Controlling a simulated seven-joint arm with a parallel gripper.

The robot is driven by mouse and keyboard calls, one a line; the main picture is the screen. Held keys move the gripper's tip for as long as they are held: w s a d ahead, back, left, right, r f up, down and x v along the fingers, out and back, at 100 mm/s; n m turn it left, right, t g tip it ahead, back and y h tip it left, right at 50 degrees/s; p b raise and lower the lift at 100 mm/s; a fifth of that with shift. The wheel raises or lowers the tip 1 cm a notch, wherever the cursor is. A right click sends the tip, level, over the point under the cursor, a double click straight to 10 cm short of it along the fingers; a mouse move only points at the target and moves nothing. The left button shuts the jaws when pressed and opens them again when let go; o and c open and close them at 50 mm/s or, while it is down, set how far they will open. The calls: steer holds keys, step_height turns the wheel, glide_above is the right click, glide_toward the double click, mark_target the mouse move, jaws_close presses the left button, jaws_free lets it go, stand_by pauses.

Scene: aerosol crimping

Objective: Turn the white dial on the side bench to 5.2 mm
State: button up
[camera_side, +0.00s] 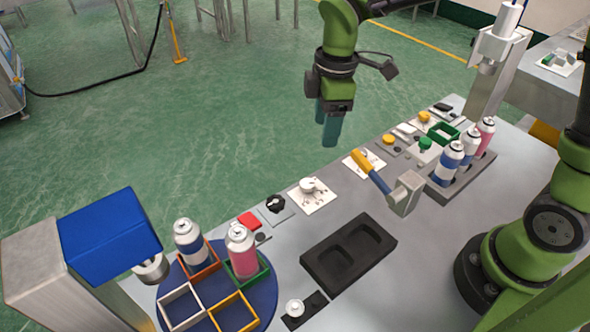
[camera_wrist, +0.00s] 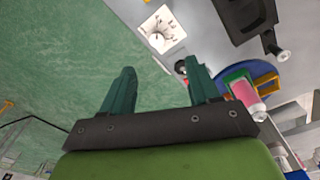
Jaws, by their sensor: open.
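A white dial (camera_side: 308,184) stands on a square white plate with dark marks, near the far edge of the grey bench. It also shows in the wrist view (camera_wrist: 157,40), above the gap between my fingers; its reading is too small to make out. My gripper (camera_side: 325,134) hangs above and apart from this dial, over the bench's far edge in the side view. Its two teal fingers (camera_wrist: 158,66) are apart with nothing between them. Another white plate (camera_side: 560,63) with small knobs lies on a separate bench at the upper right.
A turntable (camera_side: 268,291) with coloured holders and two cans stands at the left beside a blue-topped machine (camera_side: 110,235). A black knob (camera_side: 274,204) neighbours the dial.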

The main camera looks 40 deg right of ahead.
mark_target(308, 182)
steer(key=w+f+n, duration=0.1)
steer(key=f+n, duration=0.1)
steer(key=f, duration=0.3)
steer(key=a+f+n, duration=0.1)
steer(key=f+n, duration=0.2)
steer(key=f, duration=0.2)
steer(key=w+f+n, duration=0.1)
steer(key=f+n, duration=0.2)
steer(key=f, duration=0.3)
steer(key=shift+w+a+g, duration=0.25)
steer(key=shift+w+g, duration=0.05)
steer(key=c, duration=1)
steer(key=shift+c, duration=0.2)
